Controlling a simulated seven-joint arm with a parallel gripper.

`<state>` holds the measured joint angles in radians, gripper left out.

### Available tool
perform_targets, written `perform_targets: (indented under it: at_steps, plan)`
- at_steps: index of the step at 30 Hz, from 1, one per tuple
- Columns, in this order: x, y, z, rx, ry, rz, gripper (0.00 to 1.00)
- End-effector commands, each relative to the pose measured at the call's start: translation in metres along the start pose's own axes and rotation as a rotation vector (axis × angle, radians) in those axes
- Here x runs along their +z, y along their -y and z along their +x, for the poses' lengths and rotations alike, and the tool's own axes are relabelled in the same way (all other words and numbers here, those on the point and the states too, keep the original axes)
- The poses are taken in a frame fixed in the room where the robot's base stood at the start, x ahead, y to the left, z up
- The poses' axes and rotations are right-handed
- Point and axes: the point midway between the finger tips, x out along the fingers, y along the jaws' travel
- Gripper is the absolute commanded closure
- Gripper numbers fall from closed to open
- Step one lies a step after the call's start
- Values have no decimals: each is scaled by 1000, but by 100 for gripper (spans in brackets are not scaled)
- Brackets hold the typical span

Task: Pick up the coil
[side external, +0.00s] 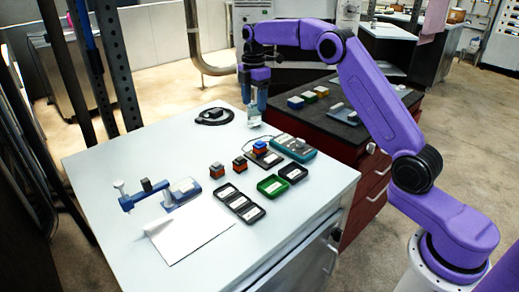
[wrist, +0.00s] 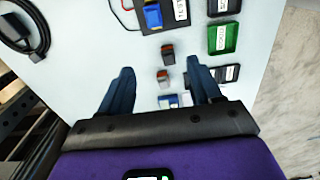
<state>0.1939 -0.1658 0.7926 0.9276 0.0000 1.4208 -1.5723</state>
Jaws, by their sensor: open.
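A black coil of cable (side external: 214,116) with a block-like plug on it lies flat on the far left part of the white table. In the wrist view the cable (wrist: 43,42) shows at the upper left, partly cut off by the picture edge. My gripper (side external: 254,121) hangs pointing down above the far side of the table, to the right of the cable. In the wrist view my gripper (wrist: 160,66) has its two blue fingers spread apart with nothing held between them. The cable lies outside the fingers, to their left.
Two small orange-and-dark blocks (side external: 217,170) stand mid-table. Labelled trays (side external: 272,186), a teal meter (side external: 297,148) and a dark plate lie to the right. A blue device (side external: 160,194) and white sheet (side external: 190,233) are nearer. The table's left-middle is clear.

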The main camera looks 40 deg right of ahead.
Motion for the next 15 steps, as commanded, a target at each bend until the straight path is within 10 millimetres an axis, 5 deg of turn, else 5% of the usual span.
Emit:
perform_targets:
  at_steps: [6,15]
  plan:
    - [29,-11,8,-2,0,-27,36]
    - [31,-11,49,-7,-1,-31,36]
